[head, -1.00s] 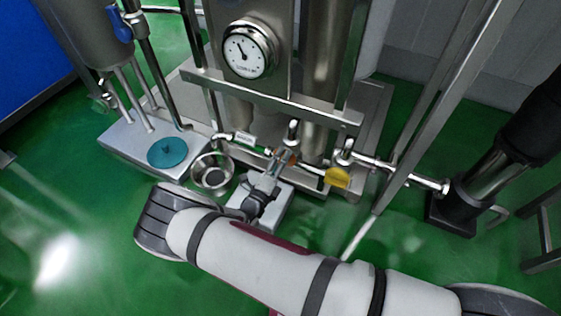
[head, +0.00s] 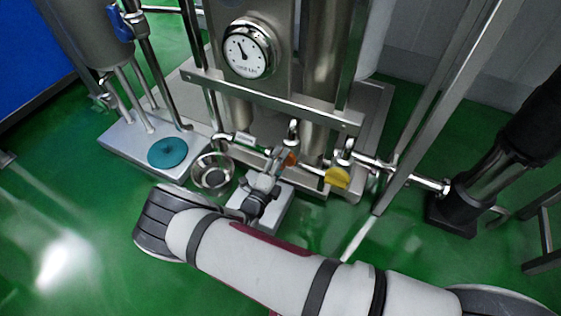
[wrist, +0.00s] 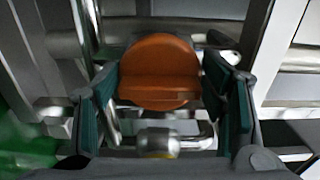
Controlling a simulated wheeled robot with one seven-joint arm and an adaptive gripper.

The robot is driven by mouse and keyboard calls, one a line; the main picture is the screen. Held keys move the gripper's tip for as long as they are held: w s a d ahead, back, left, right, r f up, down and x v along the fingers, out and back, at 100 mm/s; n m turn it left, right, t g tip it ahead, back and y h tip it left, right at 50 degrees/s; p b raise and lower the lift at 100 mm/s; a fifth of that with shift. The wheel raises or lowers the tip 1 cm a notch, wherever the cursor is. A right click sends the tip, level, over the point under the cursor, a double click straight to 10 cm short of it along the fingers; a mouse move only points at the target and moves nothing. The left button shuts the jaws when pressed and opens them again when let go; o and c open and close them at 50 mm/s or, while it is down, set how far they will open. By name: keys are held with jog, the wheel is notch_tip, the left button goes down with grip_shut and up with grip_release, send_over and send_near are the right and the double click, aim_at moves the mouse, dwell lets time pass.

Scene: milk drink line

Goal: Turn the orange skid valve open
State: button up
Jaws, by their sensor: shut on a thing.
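The orange skid valve (wrist: 158,58) has a rounded orange handle, seen large in the middle of the wrist view. In the head view only a small orange part (head: 291,159) shows on the pipe at the foot of the skid, partly hidden by my gripper. My gripper (wrist: 165,92) has its dark green-padded fingers on the left and right of the handle and is shut on it. In the head view my gripper (head: 280,160) reaches the pipe from the front.
A yellow valve handle (head: 337,177) is just right on the same pipe run. A steel bowl (head: 212,172) and a teal disc (head: 168,153) on a plinth lie to the left. A slanted steel post (head: 418,115) stands right. A pressure gauge (head: 247,50) is above. Green floor is clear at front left.

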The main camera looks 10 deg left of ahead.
jog(key=o, duration=1)
jog(key=shift+w, duration=0.1)
jog(key=shift+c, duration=0.2)
jog(key=v, duration=1.2)
